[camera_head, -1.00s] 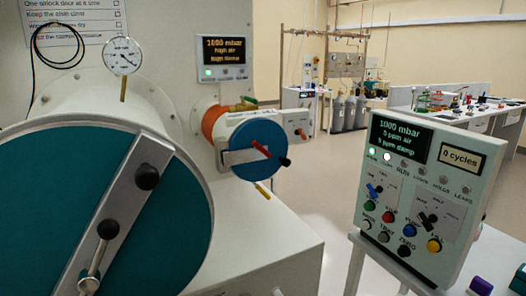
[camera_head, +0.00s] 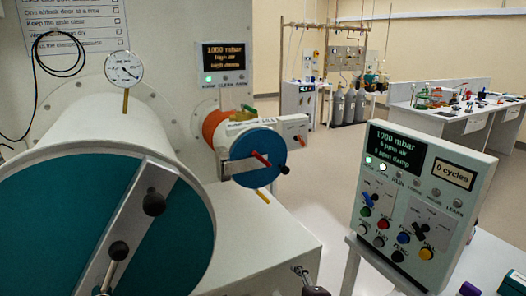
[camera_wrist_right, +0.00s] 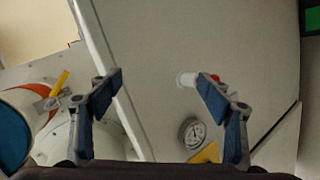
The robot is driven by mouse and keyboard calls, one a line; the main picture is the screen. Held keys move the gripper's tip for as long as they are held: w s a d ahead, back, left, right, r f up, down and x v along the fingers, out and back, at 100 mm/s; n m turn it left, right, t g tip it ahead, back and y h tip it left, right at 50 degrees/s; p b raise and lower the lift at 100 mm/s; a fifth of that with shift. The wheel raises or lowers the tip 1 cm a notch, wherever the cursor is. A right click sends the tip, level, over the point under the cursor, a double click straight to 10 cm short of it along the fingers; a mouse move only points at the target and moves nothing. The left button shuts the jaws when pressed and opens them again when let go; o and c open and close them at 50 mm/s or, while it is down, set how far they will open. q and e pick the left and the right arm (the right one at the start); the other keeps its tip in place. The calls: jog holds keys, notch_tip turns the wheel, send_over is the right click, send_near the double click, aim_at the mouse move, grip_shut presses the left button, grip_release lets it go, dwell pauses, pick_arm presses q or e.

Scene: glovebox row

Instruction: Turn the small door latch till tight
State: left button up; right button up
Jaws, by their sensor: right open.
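The small door (camera_head: 243,172) is a blue disc on the orange-collared port in the head view. Its latch has a short red handle (camera_head: 261,159) at the middle and a black knob (camera_head: 285,170) at the right edge. In the right wrist view my right gripper (camera_wrist_right: 160,80) is open and empty, its two blue-padded fingers wide apart. A dark metal piece, probably part of this gripper, shows at the bottom of the head view, below and apart from the small door. My left gripper is not in view.
The large teal door (camera_head: 60,230) with its grey bar (camera_head: 130,225) fills the lower left. A control panel (camera_head: 425,200) stands on a table at the right. A dial gauge (camera_head: 124,70) sits above the large chamber. Open floor lies between the glovebox and panel.

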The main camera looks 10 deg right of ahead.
jog(key=w+a+r+n+t+y+p, duration=0.1)
jog(key=w+a+r+n, duration=0.15)
jog(key=r, duration=0.75)
jog(key=w+a+r+n+t+y, duration=0.1)
jog(key=w+r+n+t, duration=0.15)
jog(key=r, duration=0.65)
jog(key=n+t+y+p, duration=0.1)
jog(key=n+t+y, duration=0.1)
jog(key=n, duration=0.7)
send_near(264, 160)
jog(key=w, duration=0.3)
jog(key=shift+a+p+x, duration=0.25)
jog(key=shift+p+x, duration=0.2)
jog(key=shift+x, duration=1.5)
jog(key=shift+a+p+x, duration=0.2)
jog(key=shift+p+x, duration=0.2)
jog(key=shift+x, duration=1.55)
jog(key=shift+s+r, duration=0.1)
jog(key=shift+s, duration=0.1)
jog(key=shift+c, duration=0.2)
jog(key=c, duration=1.1)
jog(key=shift+c, duration=0.2)
